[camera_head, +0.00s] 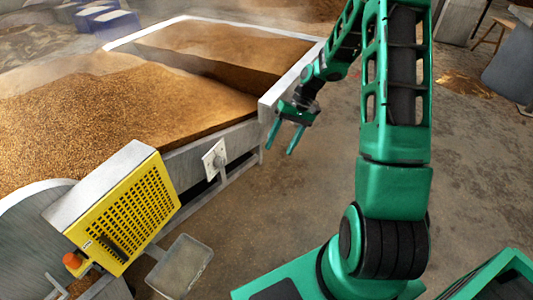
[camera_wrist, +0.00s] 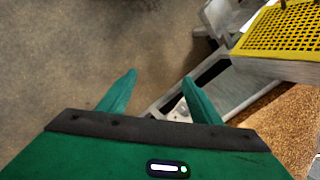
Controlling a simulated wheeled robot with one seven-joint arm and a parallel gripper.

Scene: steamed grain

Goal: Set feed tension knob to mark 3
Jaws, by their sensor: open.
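The feed tension knob (camera_head: 217,161) seems to be the small grey round part on a pale square plate (camera_head: 209,157) on the side of the grain trough; its marks are too small to read. My gripper (camera_head: 281,144) is open and empty. It hangs in the air to the right of the plate in the head view, apart from it and near the trough's corner. In the wrist view the two green fingers (camera_wrist: 158,84) are spread apart over floor and a metal frame.
The metal trough (camera_head: 290,75) is full of brown grain. A yellow perforated guard (camera_head: 128,215) with an orange button (camera_head: 72,260) stands at the front left; the guard also shows in the wrist view (camera_wrist: 282,32). A grey tray (camera_head: 180,266) sits below. Floor right of the trough is open.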

